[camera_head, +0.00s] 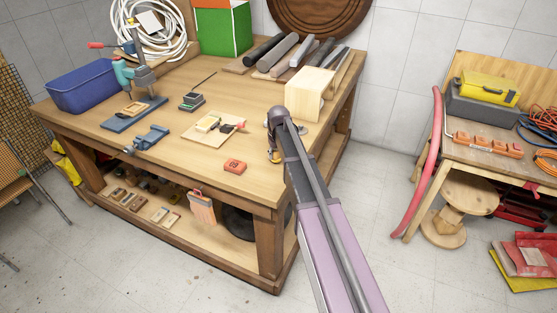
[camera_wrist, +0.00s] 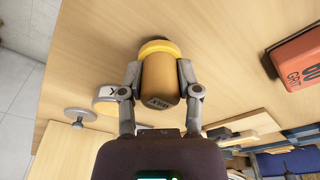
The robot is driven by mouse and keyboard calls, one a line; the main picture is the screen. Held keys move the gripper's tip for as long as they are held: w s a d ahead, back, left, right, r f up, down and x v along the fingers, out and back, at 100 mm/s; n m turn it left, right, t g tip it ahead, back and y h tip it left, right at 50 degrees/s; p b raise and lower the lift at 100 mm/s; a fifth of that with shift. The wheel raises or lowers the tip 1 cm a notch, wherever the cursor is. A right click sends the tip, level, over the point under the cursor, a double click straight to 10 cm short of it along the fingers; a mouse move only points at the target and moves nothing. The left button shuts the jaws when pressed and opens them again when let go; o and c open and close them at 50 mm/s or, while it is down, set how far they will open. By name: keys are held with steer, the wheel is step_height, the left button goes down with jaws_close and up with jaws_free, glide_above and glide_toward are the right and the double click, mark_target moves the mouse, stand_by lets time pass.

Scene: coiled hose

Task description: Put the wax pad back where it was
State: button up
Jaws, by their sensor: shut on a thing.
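The wax pad (camera_wrist: 158,82) shows in the wrist view as a short brown cylinder with dark lettering on its end and a yellow rim on its far side. My gripper (camera_wrist: 158,92) is shut on it, with one finger on each side. The wood tabletop lies behind the pad; I cannot tell whether the pad touches it. In the head view my gripper (camera_head: 273,147) is near the right front edge of the workbench (camera_head: 200,150), largely hidden by my arm.
A pale round pad marked X (camera_wrist: 110,98) and a grey disc (camera_wrist: 80,115) lie left of my gripper in the wrist view. An orange grit block (camera_head: 235,166) sits nearby on the bench. A wooden block (camera_head: 308,92) stands behind, and a tool board (camera_head: 203,137) lies left.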

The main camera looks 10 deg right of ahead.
mark_target(278, 162)
steer(key=shift+f+b, duration=0.3)
steer(key=shift+f, duration=0.3)
steer(key=shift+f, duration=0.15)
steer(key=o, duration=1)
steer(key=shift+r, duration=0.25)
steer(key=r+p, duration=0.4)
steer(key=s+r+p, duration=0.1)
steer(key=r+p, duration=0.6)
steer(key=p, duration=0.1)
steer(key=shift+s+d+r, duration=0.15)
steer(key=shift+s+r, duration=0.25)
